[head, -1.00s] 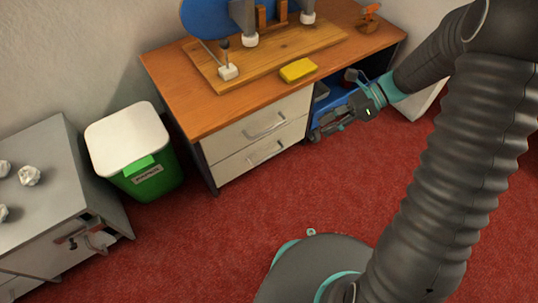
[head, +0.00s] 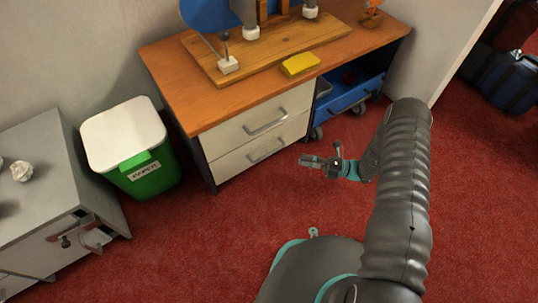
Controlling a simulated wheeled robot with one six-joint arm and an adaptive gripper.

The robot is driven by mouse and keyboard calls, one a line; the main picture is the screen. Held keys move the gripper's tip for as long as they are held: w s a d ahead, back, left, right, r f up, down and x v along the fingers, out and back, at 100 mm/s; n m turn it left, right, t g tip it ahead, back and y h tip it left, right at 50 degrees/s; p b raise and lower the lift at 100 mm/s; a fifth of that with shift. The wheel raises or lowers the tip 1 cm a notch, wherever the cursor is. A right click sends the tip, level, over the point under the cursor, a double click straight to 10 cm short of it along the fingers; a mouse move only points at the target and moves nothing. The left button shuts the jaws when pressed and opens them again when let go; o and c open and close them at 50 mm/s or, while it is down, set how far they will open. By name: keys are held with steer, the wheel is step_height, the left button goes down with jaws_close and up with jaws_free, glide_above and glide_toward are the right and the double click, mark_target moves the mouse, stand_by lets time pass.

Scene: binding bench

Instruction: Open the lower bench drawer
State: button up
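The lower bench drawer (head: 235,164) is a cream front with a silver bar handle (head: 267,150), under a similar upper drawer (head: 238,125) in the wooden bench (head: 175,82). Both drawers look shut. My gripper (head: 303,160) is in front of the bench, to the right of the lower handle and apart from it, pointing left. Its fingers are small and partly overlap in this view, so I cannot tell whether they are open or shut. I see nothing held in it.
A blue wheeled cart (head: 350,95) stands under the bench's right side. A green bin with a white lid (head: 150,172) stands left of the bench, and a grey cabinet (head: 50,190) is further left. Red carpet (head: 235,215) in front of the drawers is clear.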

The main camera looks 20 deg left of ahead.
mark_target(269, 154)
steer(key=shift+m, duration=0.4)
steer(key=a, duration=0.4)
steer(key=s+a, duration=0.1)
steer(key=a, duration=0.8)
steer(key=shift+s+a+r, duration=0.25)
steer(key=shift+a+r, duration=0.05)
steer(key=shift+r, duration=0.05)
jaws_close()
